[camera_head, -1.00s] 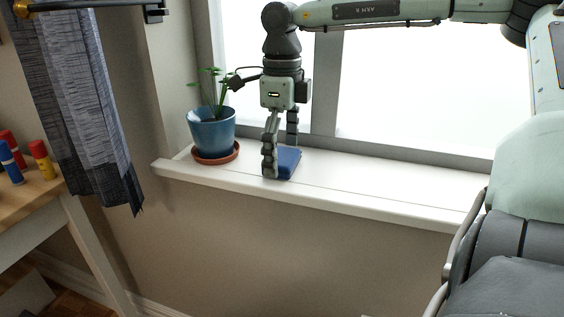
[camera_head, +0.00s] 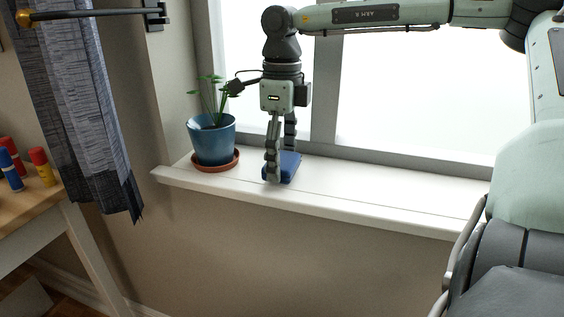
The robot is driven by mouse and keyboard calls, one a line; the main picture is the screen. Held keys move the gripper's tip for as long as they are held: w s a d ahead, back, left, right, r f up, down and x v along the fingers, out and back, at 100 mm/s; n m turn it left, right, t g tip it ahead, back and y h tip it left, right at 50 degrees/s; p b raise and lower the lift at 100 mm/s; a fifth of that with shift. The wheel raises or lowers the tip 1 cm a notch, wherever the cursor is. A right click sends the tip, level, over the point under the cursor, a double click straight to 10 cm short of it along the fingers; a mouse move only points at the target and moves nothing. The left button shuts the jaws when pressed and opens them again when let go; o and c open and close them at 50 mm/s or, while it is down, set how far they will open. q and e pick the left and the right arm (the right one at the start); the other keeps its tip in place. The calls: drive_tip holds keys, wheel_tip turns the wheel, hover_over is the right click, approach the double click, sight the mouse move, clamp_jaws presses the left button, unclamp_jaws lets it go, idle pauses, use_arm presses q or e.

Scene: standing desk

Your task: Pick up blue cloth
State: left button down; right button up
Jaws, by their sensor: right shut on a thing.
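The blue cloth (camera_head: 290,169) is a small folded bundle lying on the white windowsill (camera_head: 370,197), just right of the potted plant. My right gripper (camera_head: 280,172) points straight down at it from above, its fingers shut on the cloth. The near finger covers part of the cloth's left side, and the far finger's tip is hidden behind it. The cloth still appears to rest on the sill. My left gripper is not in view.
A blue pot (camera_head: 212,140) with a green plant stands on a terracotta saucer (camera_head: 218,166) close to the left of my gripper. The window (camera_head: 425,95) is behind. A curtain (camera_head: 95,110) hangs at left above a wooden table (camera_head: 40,203). The sill's right side is clear.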

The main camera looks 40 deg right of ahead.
wheel_tip(320, 180, up, 10)
wheel_tip(320, 180, up, 7)
drive_tip(key=p, duration=0.2)
hover_over(282, 160)
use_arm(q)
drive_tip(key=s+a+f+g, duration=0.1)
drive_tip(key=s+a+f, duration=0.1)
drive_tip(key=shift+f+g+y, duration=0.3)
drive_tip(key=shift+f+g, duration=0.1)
use_arm(e)
drive_tip(key=shift+w+r, duration=0.1)
drive_tip(key=shift+r, duration=0.1)
drive_tip(key=o, duration=0.4)
drive_tip(key=c, duration=0.4)
drive_tip(key=shift+f, duration=0.1)
